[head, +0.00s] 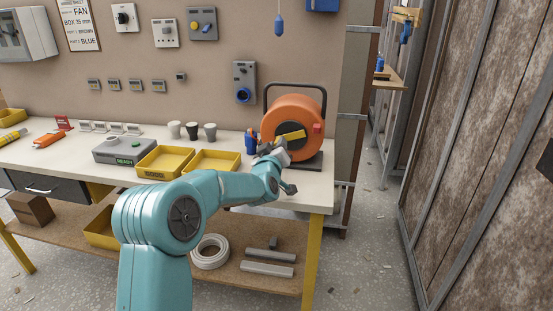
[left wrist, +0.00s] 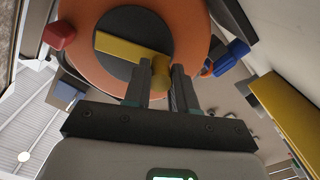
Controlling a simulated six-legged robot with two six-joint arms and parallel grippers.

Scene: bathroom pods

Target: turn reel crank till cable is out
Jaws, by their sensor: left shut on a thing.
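The orange cable reel (head: 291,115) stands in a black frame at the right end of the workbench. Its yellow crank arm (head: 293,135) lies across the dark hub, tilted slightly in the head view. In the left wrist view the yellow crank (left wrist: 125,47) ends in a round knob (left wrist: 161,72) between my fingers. My left gripper (left wrist: 160,84) is shut on this knob; it also shows at the reel's front in the head view (head: 277,150). A blue plug (head: 251,142) is beside the reel; a short orange cable piece (left wrist: 207,68) shows by it. My right gripper is out of view.
Two yellow trays (head: 212,162) and a grey box marked READY (head: 120,151) are left of the reel. Several cups (head: 192,131) stand behind. A grey wall socket box (head: 244,82) hangs behind the reel. Open floor (head: 370,240) lies right of the bench.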

